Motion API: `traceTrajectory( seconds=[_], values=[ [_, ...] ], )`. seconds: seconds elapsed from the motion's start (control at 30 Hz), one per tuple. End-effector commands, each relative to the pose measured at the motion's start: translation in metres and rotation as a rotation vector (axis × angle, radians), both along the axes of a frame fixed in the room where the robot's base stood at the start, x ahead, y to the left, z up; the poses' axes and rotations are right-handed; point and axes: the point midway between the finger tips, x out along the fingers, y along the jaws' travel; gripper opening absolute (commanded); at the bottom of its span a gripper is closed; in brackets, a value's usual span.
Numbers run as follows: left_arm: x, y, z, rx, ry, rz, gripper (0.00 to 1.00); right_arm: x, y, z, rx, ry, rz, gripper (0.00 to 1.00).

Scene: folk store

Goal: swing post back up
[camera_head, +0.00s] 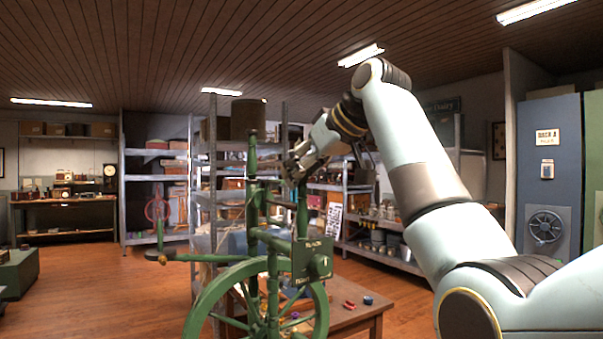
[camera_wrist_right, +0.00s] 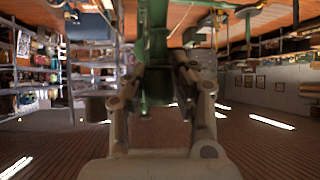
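A green spinning-wheel-like machine stands in the middle of the head view, with a large spoked wheel (camera_head: 205,302) low down. A short green post (camera_head: 302,215) rises upright from its block (camera_head: 312,258). A taller green upright (camera_head: 252,165) carries a dark cylinder (camera_head: 248,119). My right gripper (camera_head: 292,172) is at the top of the short post. In the right wrist view, a green post (camera_wrist_right: 154,45) runs between the two fingers of the gripper (camera_wrist_right: 160,70). I cannot tell whether both fingers press on it. My left gripper is not in view.
A green arm (camera_head: 205,258) sticks out left from the machine. A low wooden table (camera_head: 352,318) with small coloured items stands behind it. Metal shelves (camera_head: 155,152) and a blue cabinet (camera_head: 548,190) line the back. Wooden floor at the left (camera_head: 90,275) is open.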

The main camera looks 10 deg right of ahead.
Motion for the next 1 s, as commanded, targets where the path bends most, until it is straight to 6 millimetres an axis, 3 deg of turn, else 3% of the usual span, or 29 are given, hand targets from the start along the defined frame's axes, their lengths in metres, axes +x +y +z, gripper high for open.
traceTrajectory(
  seconds=[0.03, 0.17, 0.53, 1.0],
  values=[
    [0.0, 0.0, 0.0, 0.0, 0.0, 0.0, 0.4, 0.0, 0.0, -0.001, 0.001, 0.002, 0.0, 0.31],
    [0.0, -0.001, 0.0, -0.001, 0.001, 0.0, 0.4, 0.0, 0.0, 0.0, 0.001, 0.002, 0.0, 0.48],
    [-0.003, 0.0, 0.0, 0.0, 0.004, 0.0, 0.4, -0.005, -0.003, 0.005, 0.002, 0.0, -0.001, 0.48],
    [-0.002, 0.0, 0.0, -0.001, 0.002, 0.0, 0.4, -0.07, -0.042, 0.06, 0.001, -0.002, -0.002, 0.48]
  ],
)
